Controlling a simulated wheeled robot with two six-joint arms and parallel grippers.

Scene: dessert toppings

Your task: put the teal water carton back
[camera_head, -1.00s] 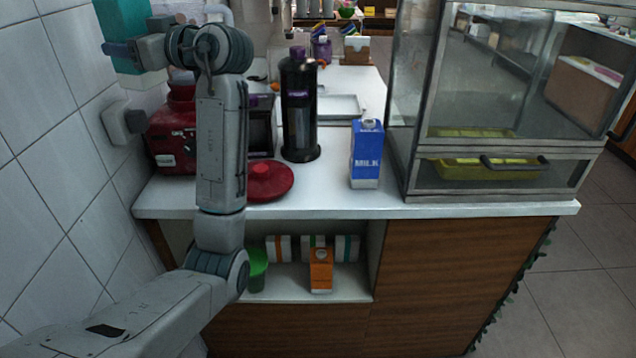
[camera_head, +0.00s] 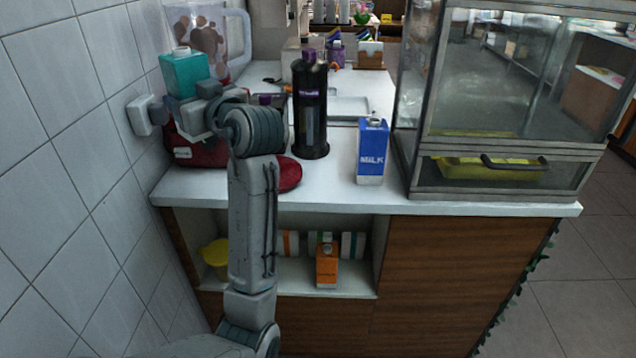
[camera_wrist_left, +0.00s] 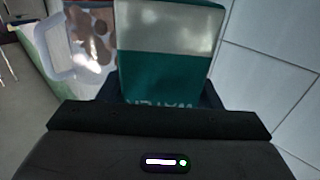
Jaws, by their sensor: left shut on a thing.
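The teal water carton (camera_head: 184,73) is held up at the upper left in the head view, above the counter's left end near the tiled wall. It fills the upper middle of the left wrist view (camera_wrist_left: 168,72), where part of its lettering shows upside down. My left gripper (camera_head: 196,101) is shut on the carton. Its fingers are mostly hidden by the carton and my wrist. My right gripper is not in view.
A blue milk carton (camera_head: 371,152) and a dark bottle (camera_head: 310,105) stand on the white counter (camera_head: 335,187). The open shelf below holds an orange carton (camera_head: 327,265) and a yellow-topped container (camera_head: 215,253). A glass case (camera_head: 500,100) stands at right.

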